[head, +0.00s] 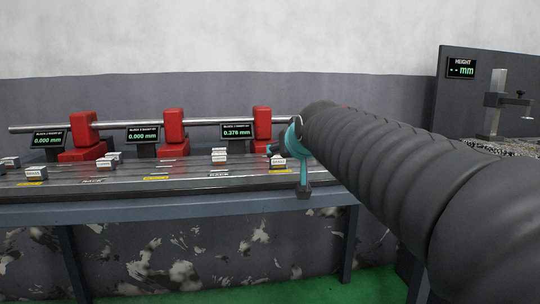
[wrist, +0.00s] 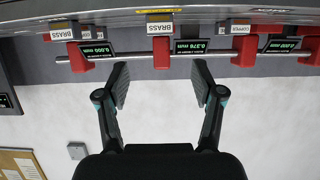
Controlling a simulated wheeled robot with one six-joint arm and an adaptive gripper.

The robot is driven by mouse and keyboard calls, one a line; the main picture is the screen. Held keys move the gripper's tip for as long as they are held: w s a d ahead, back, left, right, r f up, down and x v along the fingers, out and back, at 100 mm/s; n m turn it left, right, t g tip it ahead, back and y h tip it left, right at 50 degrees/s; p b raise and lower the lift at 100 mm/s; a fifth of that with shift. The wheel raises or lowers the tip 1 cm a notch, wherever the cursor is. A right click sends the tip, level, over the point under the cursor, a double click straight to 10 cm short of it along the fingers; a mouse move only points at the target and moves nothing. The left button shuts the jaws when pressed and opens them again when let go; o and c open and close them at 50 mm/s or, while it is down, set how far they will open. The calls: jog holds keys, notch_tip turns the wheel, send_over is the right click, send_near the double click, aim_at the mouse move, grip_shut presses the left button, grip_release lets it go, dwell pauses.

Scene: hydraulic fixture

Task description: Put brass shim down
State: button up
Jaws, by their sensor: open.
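My gripper (head: 288,168) is at the end of my arm, over the front of the bench at right of centre in the head view. In the wrist view my gripper (wrist: 161,84) has its two fingers wide apart with nothing between them. Beyond the fingertips there is a block labelled BRASS (wrist: 160,28), by a red support (wrist: 161,52). A second block labelled BRASS (wrist: 62,33) is at the left. I cannot make out a separate brass shim.
A long shaft (head: 200,121) rests in several red supports (head: 174,126). The display (head: 237,131) beside one reads 0.376 mm; other displays read 0.000. Small labelled blocks (head: 110,160) stand along the bench (head: 120,190). A height gauge (head: 495,105) is at the right. My arm hides the bench's right end.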

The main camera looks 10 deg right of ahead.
jog(key=s+f+g, duration=0.8)
jog(key=s+f, duration=2)
jog(key=s, duration=0.2)
jog(key=shift+f, duration=0.2)
